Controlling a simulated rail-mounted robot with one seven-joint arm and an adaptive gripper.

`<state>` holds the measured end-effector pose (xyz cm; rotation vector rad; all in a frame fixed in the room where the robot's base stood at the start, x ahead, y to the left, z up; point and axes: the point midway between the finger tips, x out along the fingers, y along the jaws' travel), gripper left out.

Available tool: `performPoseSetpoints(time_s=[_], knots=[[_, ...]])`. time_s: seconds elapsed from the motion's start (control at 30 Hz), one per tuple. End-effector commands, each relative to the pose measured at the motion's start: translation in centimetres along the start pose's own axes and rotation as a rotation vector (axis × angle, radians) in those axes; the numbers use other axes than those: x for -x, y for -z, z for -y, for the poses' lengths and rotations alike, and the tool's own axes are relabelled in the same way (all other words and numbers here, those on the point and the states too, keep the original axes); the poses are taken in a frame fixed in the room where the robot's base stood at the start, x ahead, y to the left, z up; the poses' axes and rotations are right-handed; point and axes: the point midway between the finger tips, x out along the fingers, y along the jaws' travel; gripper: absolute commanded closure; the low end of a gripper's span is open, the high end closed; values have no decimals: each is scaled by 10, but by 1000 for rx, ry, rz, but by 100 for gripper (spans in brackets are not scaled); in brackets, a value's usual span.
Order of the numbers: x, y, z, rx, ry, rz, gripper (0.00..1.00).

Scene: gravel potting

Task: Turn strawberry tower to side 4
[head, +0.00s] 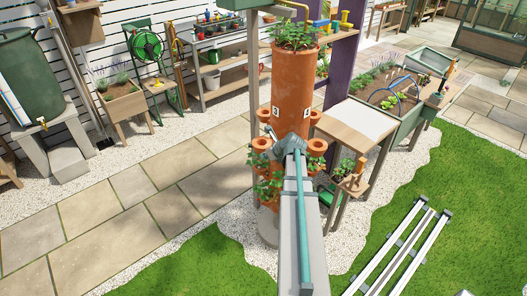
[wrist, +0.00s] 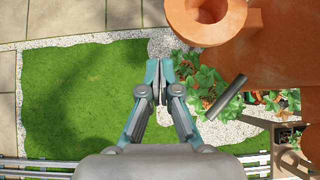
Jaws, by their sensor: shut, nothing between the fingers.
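The strawberry tower (head: 291,85) is a tall terracotta cylinder with plants on top and cup-shaped pockets round its lower part. Two small white number tags show on its front; the left one (head: 276,110) looks like a 3, the right one (head: 306,112) is too small to read surely. In the wrist view the tower (wrist: 260,60) fills the upper right, with one round pocket (wrist: 207,12) close by. My gripper (wrist: 160,68) is shut and empty, left of the tower and below that pocket. A short grey bar (wrist: 232,95) sticks out from the tower's side. In the head view my arm hides the tower's lower middle.
A wooden potting table (head: 357,122) and a planter (head: 388,85) stand right of the tower. Strawberry leaves (wrist: 200,90) hang near my fingers' right side. White rails (head: 405,245) lie on the grass. Paving (head: 130,210) to the left is clear.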

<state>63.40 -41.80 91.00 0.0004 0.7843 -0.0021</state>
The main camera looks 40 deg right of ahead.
Motion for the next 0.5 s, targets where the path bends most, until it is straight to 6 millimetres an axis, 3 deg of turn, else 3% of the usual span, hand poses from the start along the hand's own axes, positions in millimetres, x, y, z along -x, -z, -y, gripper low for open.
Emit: performPoseSetpoints(time_s=[0.3, 0.5], knots=[[60, 4, -19, 2, 2, 3, 100], [86, 2, -25, 1, 0, 1, 100]])
